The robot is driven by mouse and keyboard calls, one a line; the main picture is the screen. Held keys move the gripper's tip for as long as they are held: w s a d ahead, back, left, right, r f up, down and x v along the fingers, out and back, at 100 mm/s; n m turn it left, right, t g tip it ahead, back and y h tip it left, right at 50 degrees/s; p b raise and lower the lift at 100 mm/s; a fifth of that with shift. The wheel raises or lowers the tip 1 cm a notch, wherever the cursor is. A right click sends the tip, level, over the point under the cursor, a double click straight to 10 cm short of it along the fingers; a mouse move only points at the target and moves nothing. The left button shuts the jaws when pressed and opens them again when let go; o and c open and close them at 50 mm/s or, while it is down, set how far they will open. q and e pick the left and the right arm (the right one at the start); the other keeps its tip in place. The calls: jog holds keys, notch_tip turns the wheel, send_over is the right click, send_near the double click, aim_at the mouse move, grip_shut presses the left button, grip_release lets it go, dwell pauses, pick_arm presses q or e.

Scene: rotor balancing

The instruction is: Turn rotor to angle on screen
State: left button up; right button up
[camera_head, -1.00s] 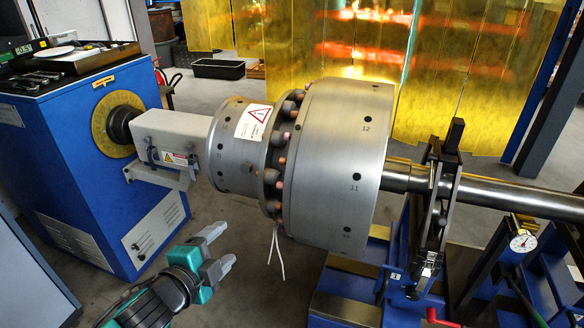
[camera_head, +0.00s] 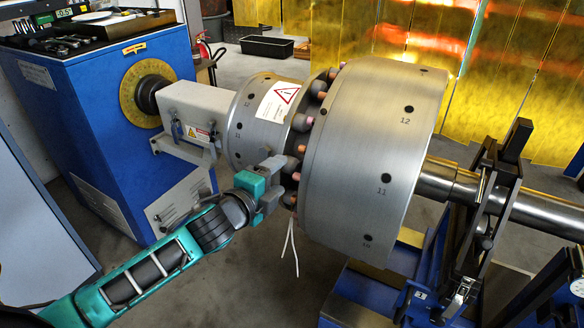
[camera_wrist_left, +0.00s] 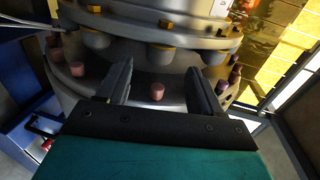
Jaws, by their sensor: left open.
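The large silver rotor (camera_head: 360,150) lies horizontally across the head view, with numbered holes 11 and 12 showing on its big drum. A ring of bolts with pinkish ends circles the flange between the drum and the smaller cylinder. My left gripper (camera_head: 275,175) is at that bolt ring, on the near side. In the left wrist view its two dark fingers (camera_wrist_left: 158,85) are apart, with a pinkish bolt end (camera_wrist_left: 157,91) showing between them. I cannot tell whether the fingers touch the flange. The screen (camera_head: 62,13) on the blue cabinet appears to read 0.5° with a possible sign. My right gripper is out of view.
The blue drive cabinet (camera_head: 85,110) with a yellow dial (camera_head: 145,93) stands at left. A blue support stand (camera_head: 365,297) holds the shaft (camera_head: 545,215) at right. White strips (camera_head: 290,245) hang under the flange. Yellow curtains (camera_head: 490,70) stand behind.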

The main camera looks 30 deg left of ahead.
aim_at(287, 170)
pick_arm(q)
jog(key=w, duration=0.2)
jog(key=w+f+b, duration=0.1)
jog(key=w, duration=0.4)
jog(key=shift+d+f, duration=0.15)
jog(key=shift+f, duration=0.1)
jog(key=shift+c, duration=0.5)
grip_shut()
